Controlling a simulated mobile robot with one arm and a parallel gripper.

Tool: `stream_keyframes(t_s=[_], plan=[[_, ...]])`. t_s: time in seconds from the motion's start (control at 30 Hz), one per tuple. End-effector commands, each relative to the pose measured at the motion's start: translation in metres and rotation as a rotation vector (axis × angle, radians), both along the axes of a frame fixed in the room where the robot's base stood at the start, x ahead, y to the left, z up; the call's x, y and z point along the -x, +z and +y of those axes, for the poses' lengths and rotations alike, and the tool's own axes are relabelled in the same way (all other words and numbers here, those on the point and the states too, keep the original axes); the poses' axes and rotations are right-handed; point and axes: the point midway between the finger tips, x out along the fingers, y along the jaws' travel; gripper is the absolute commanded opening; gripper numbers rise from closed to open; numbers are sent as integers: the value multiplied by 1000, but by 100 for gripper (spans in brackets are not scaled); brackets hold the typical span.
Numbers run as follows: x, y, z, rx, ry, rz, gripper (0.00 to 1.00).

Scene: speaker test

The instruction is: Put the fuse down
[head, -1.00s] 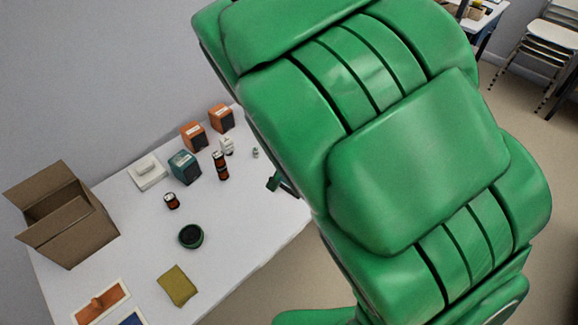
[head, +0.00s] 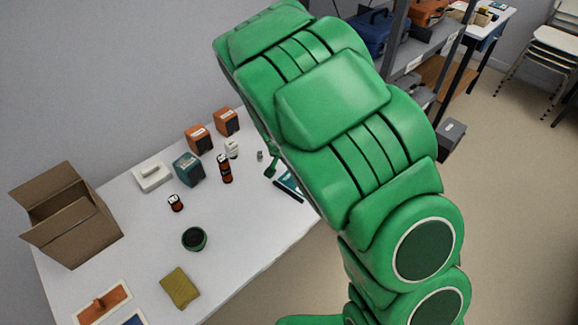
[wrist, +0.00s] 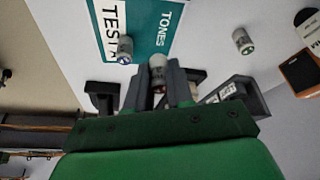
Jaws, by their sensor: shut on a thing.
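My gripper (wrist: 157,76) shows in the wrist view with its dark fingers closed on a small pale grey cylinder, the fuse (wrist: 157,66). The fuse stands out past the fingertips over the white table. A similar cylinder (wrist: 125,50) is over a teal and white card marked TEST TONES (wrist: 150,22), to the left of the held fuse. Another similar cylinder (wrist: 242,40) stands on the table to the right. I cannot tell whether the fuse touches the table.
A dark labelled holder (wrist: 244,92) is right of my gripper. In the head view, the white table (head: 140,228) bears an open cardboard box (head: 78,235), a teal speaker (head: 187,169), orange speakers (head: 198,138), a dark cylinder (head: 225,170) and a green bowl (head: 194,239).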

Motion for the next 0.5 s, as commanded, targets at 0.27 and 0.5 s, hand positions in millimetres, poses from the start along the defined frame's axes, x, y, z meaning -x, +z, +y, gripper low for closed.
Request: stream_keyframes(t_s=[0.27,0.5], plan=[[-14,-17,4,0,0,0,0],[-19,-24,5,0,0,0,0]])
